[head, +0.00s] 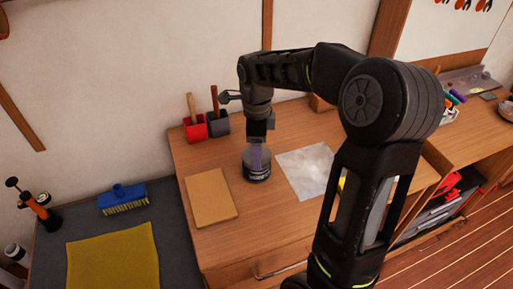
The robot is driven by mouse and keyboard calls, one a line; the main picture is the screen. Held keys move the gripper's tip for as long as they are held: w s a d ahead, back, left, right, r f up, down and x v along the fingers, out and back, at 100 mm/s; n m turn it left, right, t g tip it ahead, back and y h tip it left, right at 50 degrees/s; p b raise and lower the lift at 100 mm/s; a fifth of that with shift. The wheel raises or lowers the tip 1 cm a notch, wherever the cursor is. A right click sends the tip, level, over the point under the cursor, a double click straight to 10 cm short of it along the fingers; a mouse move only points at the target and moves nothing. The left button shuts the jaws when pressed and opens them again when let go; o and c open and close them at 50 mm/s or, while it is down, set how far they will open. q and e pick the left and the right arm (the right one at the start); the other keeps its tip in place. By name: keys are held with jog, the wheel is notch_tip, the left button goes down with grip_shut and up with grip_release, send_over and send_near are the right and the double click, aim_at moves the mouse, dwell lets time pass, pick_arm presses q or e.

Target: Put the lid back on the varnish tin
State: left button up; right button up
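The varnish tin (257,174) is a short dark cylinder with a pale band, upright on the wooden workbench. My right arm comes in from the lower right, and its gripper (257,155) points straight down at the top of the tin. The finger gap is too small to read. No separate lid shows elsewhere on the bench. My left gripper is out of view.
A tan board (211,198) lies left of the tin, and a whitish sheet (303,172) lies to its right. A yellow cloth (112,258) and blue brush (123,198) lie on the dark surface at left.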

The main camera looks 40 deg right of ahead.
jog(key=o, duration=1.4)
jog(key=shift+o, duration=0.2)
jog(key=shift+r+p, duration=2.65)
jog(key=shift+r, duration=0.9)
jog(key=shift+c, duration=0.2)
grip_shut()
jog(key=shift+f, duration=0.2)
